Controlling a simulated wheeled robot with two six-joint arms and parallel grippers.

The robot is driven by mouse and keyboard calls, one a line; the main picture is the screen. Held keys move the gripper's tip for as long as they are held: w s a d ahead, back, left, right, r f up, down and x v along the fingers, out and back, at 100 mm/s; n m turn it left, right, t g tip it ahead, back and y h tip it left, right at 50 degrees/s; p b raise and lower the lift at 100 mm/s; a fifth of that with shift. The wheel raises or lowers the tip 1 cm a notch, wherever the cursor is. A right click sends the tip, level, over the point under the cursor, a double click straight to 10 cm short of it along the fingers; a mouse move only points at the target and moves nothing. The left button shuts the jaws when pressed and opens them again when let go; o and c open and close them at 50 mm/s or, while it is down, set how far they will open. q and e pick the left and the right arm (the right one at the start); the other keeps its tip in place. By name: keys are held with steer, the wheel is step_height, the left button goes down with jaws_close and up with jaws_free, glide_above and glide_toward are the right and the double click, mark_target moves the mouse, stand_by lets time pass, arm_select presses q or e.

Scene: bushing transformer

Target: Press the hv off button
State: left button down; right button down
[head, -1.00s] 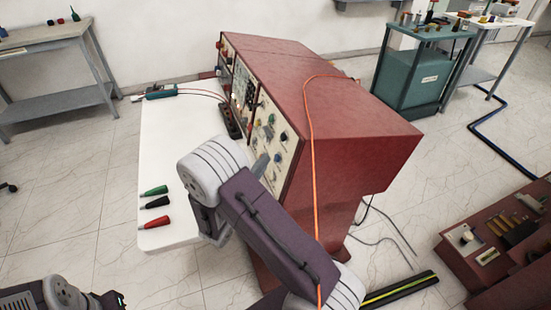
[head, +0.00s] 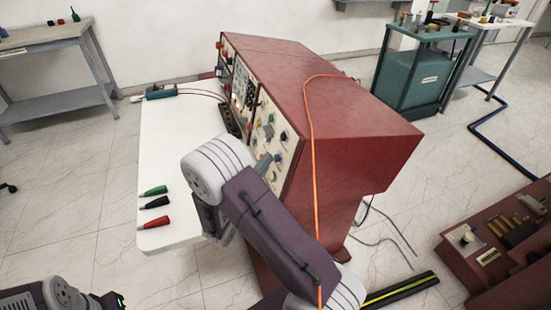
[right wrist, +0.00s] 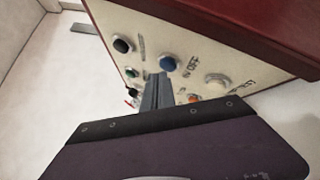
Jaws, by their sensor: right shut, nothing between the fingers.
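The red cabinet (head: 350,130) has a cream control panel (head: 284,160) on its left-facing side. In the right wrist view the panel (right wrist: 190,42) carries a black knob (right wrist: 122,44), a blue knob (right wrist: 168,63), a green button (right wrist: 131,72), a grey knob (right wrist: 216,86) and an orange-red button (right wrist: 194,98). I cannot read which one is hv off. My right gripper (right wrist: 155,88) is shut and empty, its tips close to the panel just below and left of the blue knob. Contact cannot be told. In the head view the right gripper (head: 262,163) is partly hidden by my wrist.
A white table (head: 170,115) stands left of the panel, with green, black and red plugs (head: 154,203) and a teal meter (head: 160,91) on it. An orange cable (head: 312,130) hangs over the cabinet. A teal cart (head: 415,80) stands behind right.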

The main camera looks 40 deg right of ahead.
steer(key=shift+s+d+f, duration=0.15)
steer(key=shift+d, duration=0.3)
stand_by(0.3)
steer(key=shift+a, duration=0.1)
steer(key=shift+w+a+r, duration=0.2)
steer(key=shift+a+r, duration=0.05)
steer(key=shift+a, duration=0.5)
steer(key=shift+w+a+r, duration=0.2)
steer(key=shift+a, duration=0.6)
steer(key=shift+w+a+r, duration=0.15)
steer(key=shift+w+a, duration=0.05)
steer(key=shift+a, duration=0.6)
steer(key=shift+w+a+r, duration=0.2)
steer(key=shift+a, duration=0.6)
stand_by(1.4)
